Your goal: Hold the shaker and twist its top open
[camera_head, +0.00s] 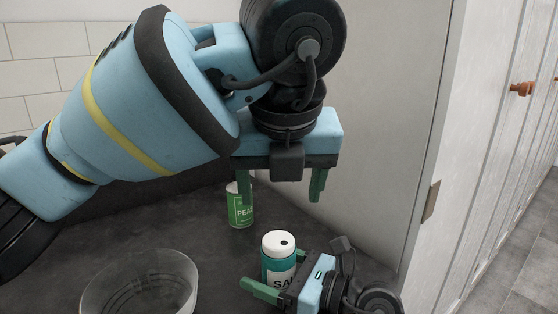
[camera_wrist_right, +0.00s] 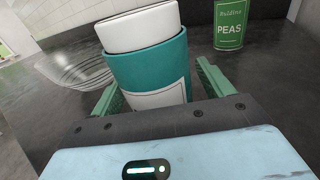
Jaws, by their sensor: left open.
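The shaker (camera_head: 279,260) is a teal and white canister with a white top (camera_head: 279,243) and lettering partly hidden. It stands upright on the dark counter. My right gripper (camera_head: 282,289) is low at the shaker, with its green fingers on either side of the body. In the right wrist view, the shaker (camera_wrist_right: 148,68) rises between the two fingers; whether both press on it cannot be told. My left gripper (camera_head: 280,190) is open and empty, pointing down above and behind the shaker, apart from its top.
A green peas can (camera_head: 240,207) stands behind the shaker, below my left gripper, and also shows in the right wrist view (camera_wrist_right: 229,27). A clear glass bowl (camera_head: 141,288) sits at the front left. A pale cabinet panel (camera_head: 385,130) closes off the right.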

